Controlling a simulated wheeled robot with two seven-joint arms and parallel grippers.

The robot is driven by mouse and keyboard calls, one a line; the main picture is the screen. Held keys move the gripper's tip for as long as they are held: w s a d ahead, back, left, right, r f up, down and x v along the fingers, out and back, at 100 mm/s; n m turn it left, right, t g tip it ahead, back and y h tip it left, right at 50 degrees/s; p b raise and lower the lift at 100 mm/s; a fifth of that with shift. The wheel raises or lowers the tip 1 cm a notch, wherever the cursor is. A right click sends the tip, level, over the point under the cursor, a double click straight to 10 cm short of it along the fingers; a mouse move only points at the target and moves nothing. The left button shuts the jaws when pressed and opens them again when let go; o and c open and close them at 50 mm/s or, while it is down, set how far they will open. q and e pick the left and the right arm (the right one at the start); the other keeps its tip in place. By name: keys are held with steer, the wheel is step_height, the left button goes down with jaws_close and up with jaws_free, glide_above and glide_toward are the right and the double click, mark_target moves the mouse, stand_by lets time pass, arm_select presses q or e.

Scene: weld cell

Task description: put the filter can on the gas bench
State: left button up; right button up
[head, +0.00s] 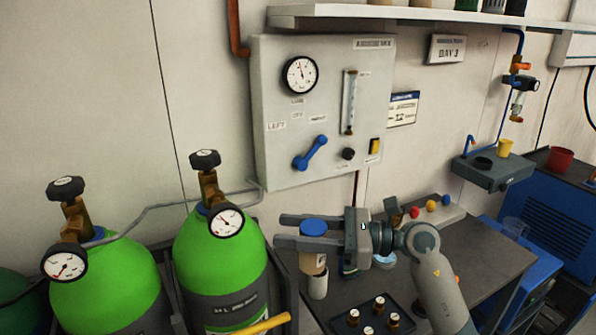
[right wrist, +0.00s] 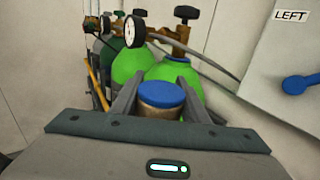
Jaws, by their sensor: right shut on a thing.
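A can with a blue lid and a tan body, which looks like the filter can (head: 313,262), is between the fingers of my right gripper (head: 281,230). The gripper is shut on it, and the can looks upright. In the right wrist view the can (right wrist: 160,97) sits between the two fingers (right wrist: 158,92). The dark grey bench top (head: 465,262), which looks like the gas bench, lies below and to the right. The can shows at the bench's left end; I cannot tell whether its base touches anything. My left gripper is not in view.
A white cylinder (head: 318,286) shows just under the can. A dark tray (head: 345,324) with several small brown-and-white pieces is at the bench's front. Two green gas cylinders (head: 222,265) stand to the left. A grey gauge panel (head: 325,100) hangs behind.

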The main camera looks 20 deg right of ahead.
steer(key=s+f+m+t+h, duration=0.1)
steer(key=s+f, duration=0.5)
steer(key=f, duration=0.6)
steer(key=shift+s+d+f+t, duration=0.2)
steer(key=shift+f+t, duration=0.05)
steer(key=shift+t, duration=0.05)
steer(key=shift+d, duration=0.1)
